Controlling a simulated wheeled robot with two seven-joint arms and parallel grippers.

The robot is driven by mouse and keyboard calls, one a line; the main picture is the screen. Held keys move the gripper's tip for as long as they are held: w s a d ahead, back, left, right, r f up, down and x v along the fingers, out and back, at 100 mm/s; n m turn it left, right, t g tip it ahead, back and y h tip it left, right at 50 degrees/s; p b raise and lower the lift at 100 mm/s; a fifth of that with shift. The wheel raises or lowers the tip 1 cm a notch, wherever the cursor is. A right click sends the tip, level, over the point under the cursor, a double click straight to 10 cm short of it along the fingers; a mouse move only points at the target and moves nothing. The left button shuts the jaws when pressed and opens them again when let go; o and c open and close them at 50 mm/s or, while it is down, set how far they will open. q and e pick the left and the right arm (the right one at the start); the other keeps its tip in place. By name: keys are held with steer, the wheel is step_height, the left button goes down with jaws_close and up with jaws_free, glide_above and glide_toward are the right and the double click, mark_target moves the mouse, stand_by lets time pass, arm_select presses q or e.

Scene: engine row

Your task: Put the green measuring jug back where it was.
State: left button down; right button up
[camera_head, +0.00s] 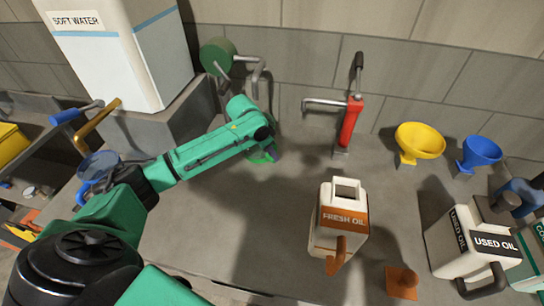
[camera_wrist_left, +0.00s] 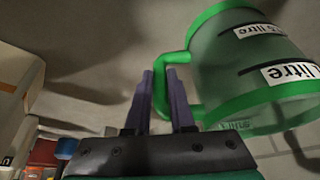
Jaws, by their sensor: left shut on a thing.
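The green measuring jug (camera_wrist_left: 245,65) fills the right of the left wrist view, clear-walled with green rims and white litre labels. Its green handle (camera_wrist_left: 170,65) lies at the fingertips of my left gripper (camera_wrist_left: 160,78), which is shut on it. In the head view my arm and wrist hide most of the jug; only a small green part (camera_head: 262,157) shows beside my left gripper (camera_head: 273,153), over the back of the grey worktop (camera_head: 215,225). I cannot tell whether the jug touches the worktop. My right gripper is not in view.
A soft water container (camera_head: 95,50), green-ended tap (camera_head: 217,55) and red tap (camera_head: 349,122) stand at the back. A blue jug (camera_head: 97,168) is at left. Fresh oil (camera_head: 341,215) and used oil (camera_head: 470,245) cans and yellow (camera_head: 419,140) and blue (camera_head: 481,152) funnels are right.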

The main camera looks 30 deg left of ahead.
arm_select(q)
steer(key=c, duration=0.9)
jaws_free()
steer(key=shift+s, duration=0.1)
steer(key=shift+o, duration=0.6)
steer(key=shift+s+r, duration=0.15)
steer(key=shift+a+r, duration=0.15)
steer(key=shift+r, duration=0.1)
steer(key=b+v, duration=0.1)
steer(key=v, duration=1)
steer(key=shift+r, duration=0.2)
steer(key=shift+s, duration=0.15)
